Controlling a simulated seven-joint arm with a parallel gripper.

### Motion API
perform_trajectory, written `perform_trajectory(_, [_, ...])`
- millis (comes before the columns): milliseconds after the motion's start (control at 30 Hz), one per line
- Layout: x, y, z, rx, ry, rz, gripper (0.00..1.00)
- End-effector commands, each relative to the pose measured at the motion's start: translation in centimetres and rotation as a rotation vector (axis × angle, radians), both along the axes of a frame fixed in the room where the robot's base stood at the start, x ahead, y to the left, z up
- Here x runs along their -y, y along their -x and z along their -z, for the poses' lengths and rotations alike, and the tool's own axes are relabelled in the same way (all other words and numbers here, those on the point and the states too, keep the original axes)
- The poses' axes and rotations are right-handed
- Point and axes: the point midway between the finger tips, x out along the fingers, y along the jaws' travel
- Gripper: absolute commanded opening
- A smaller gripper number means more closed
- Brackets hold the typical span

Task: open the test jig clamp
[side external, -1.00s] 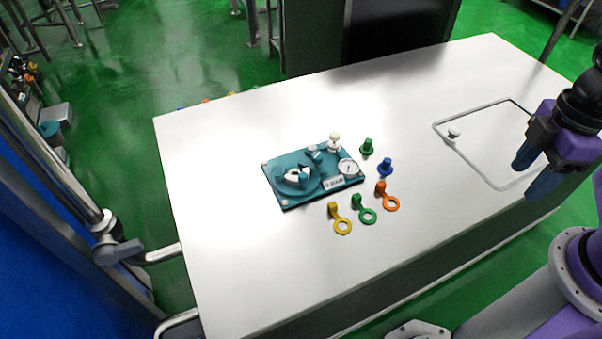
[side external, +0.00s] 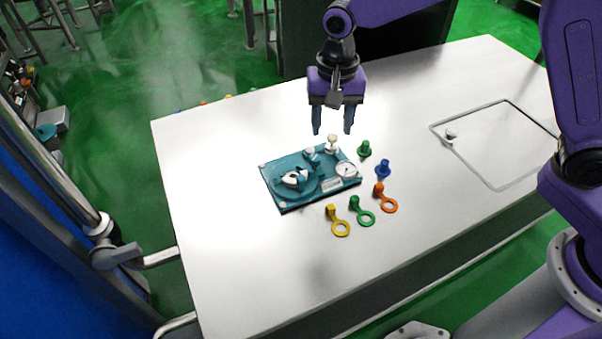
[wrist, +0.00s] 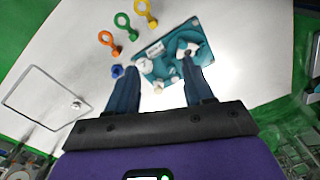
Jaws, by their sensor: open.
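The test jig (side external: 283,200) is a teal plate lying on the white table. It carries a round fixture (side external: 295,180) with white pieces at its left, a white-knobbed clamp lever (side external: 332,141) at its back right and a round dial gauge (side external: 346,169). My gripper (side external: 332,132) is open and empty, pointing down above the jig's back edge by the white knob. In the wrist view the jig (wrist: 158,70) shows beyond and between my two fingers (wrist: 161,88). My fingers look apart from the jig. The clamp's exact state is too small to tell.
Green (side external: 364,150) and blue (side external: 383,169) plugs stand right of the jig. Yellow (side external: 340,228), green (side external: 365,218) and orange (side external: 388,205) ring-tagged caps lie in front. A panel outline with a small knob (side external: 450,135) is on the right. The table's left part is clear.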

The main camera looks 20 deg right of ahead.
Motion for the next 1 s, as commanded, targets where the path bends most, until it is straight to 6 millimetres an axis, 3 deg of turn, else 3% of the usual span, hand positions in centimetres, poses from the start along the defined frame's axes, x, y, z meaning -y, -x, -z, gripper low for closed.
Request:
perform_trajectory(200, [-2.0, -5.4, 3.5, -0.006, 0.004, 0.322, 0.52])
perform_trajectory(400, [-2.5, -7.9, 5.5, -0.007, 0.004, 0.505, 0.52])
perform_trajectory(667, [-2.4, -8.4, 7.0, -0.009, 0.006, 0.552, 0.52])
perform_trajectory(1000, [-2.4, -8.4, 12.8, -0.010, 0.007, 0.549, 0.52])
